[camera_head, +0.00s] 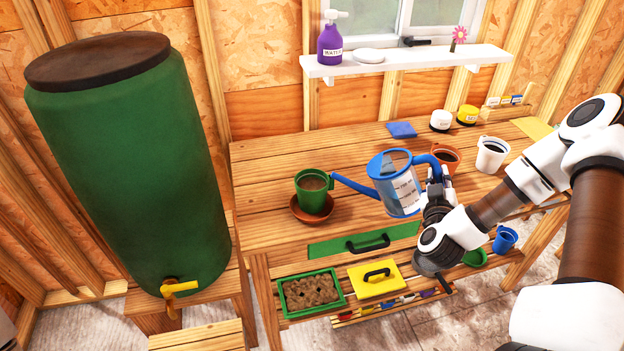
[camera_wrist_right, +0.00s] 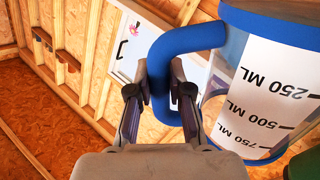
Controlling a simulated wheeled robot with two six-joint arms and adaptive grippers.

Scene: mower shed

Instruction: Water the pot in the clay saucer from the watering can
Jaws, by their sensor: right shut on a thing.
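The watering can (camera_head: 401,188) has a blue rim, handle and spout and a clear body with millilitre marks. My right gripper (camera_head: 437,186) is shut on its blue handle, which also shows between the fingers in the right wrist view (camera_wrist_right: 160,75). The can (camera_wrist_right: 262,90) looks slightly tilted, its spout pointing left with the tip close to the green pot. The green pot (camera_head: 312,195), with brown soil, stands in the clay saucer (camera_head: 297,212) on the bench. I cannot tell whether water flows. My left gripper is not in view.
A terracotta pot (camera_head: 447,158) and a white pot (camera_head: 491,155) stand right of the can. A green barrel (camera_head: 125,165) with a yellow tap (camera_head: 178,288) is at left. A soil tray (camera_head: 312,294) and yellow lid (camera_head: 376,280) sit below the bench front. The bench's back left is clear.

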